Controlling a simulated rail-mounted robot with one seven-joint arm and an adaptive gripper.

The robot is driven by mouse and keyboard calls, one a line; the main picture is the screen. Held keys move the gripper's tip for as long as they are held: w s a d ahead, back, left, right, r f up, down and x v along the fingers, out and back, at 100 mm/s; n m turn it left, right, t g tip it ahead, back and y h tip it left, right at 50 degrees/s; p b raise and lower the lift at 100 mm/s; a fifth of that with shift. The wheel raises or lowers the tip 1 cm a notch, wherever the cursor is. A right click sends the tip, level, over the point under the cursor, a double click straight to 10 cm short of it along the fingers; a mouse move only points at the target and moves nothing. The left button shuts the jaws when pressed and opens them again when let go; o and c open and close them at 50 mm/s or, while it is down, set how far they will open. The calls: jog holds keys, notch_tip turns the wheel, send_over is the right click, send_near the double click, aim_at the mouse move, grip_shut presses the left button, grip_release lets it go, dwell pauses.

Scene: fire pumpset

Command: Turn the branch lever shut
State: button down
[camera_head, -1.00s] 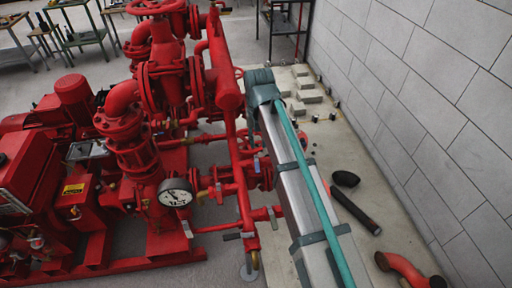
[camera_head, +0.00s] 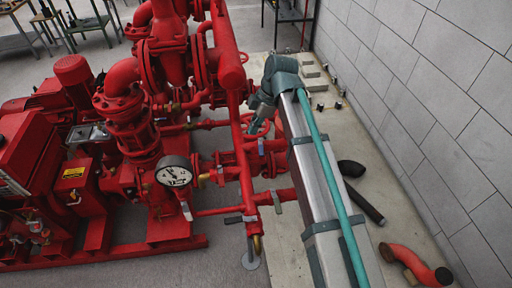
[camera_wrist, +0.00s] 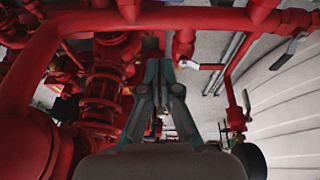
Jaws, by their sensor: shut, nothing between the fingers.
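I cannot tell which is the branch lever. My gripper (camera_wrist: 160,66) is shut and empty, apart from these levers in the picture. In the head view my gripper (camera_head: 256,106) is small and partly hidden beside the red standpipe.
The red pumpset with a pressure gauge (camera_head: 174,171) fills the left. A red handwheel (camera_head: 258,128) is close to my gripper. A grey block wall (camera_head: 430,100) stands at right. A black-ended pipe (camera_head: 362,200) and a red elbow (camera_head: 414,262) lie on the pale slab.

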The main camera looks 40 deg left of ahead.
aim_at(261, 147)
jog(key=shift+m, duration=0.8)
jog(key=p+x, duration=0.2)
jog(key=x, duration=0.7)
jog(key=shift+s+f, duration=0.1)
jog(key=shift+f, duration=0.15)
jog(key=shift+w+d+f+p, duration=0.15)
jog(key=shift+w+d+p, duration=0.1)
jog(key=shift+p, duration=0.1)
jog(key=shift+w+d+p, duration=0.4)
jog(key=shift+w+d, duration=0.7)
jog(key=shift+w+f, duration=0.1)
